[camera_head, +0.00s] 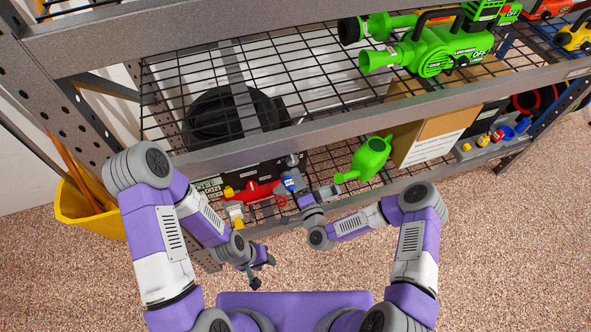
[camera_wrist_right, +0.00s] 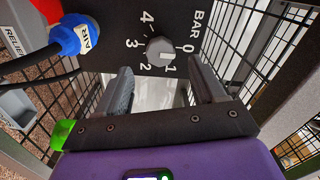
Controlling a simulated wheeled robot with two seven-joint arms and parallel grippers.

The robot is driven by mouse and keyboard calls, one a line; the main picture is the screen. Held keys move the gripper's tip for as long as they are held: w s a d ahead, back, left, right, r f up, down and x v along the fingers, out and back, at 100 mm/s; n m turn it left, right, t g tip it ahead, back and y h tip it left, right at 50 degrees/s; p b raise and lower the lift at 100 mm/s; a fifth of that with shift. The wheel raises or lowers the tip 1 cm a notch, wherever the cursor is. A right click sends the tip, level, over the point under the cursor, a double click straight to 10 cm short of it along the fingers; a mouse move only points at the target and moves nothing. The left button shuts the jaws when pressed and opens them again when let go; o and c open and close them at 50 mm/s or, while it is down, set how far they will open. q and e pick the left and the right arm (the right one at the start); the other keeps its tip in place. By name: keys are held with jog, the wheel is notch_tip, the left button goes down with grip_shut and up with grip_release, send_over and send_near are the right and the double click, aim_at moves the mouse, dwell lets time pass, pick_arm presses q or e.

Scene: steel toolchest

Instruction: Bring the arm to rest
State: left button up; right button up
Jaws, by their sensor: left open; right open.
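In the head view my left gripper (camera_head: 260,281) hangs open and empty in front of the shelf, above the floor. My right gripper (camera_head: 306,198) is at the lower shelf, before a black panel (camera_head: 262,170). In the right wrist view the right gripper (camera_wrist_right: 163,90) is open, with nothing between its fingers. A grey dial knob (camera_wrist_right: 160,50) on the panel, marked BAR and 0 to 4, lies beyond the fingertips, apart from them. Its light mark faces about the 1. A blue AIR knob (camera_wrist_right: 76,38) is at upper left.
A green watering can (camera_head: 368,158) and a cardboard box (camera_head: 432,132) stand right of my right gripper. A red valve piece (camera_head: 258,190) lies to its left. The steel shelf beam (camera_head: 300,138) runs above. A yellow bucket (camera_head: 85,210) is at left. The floor in front is clear.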

jog(key=shift+v, duration=1)
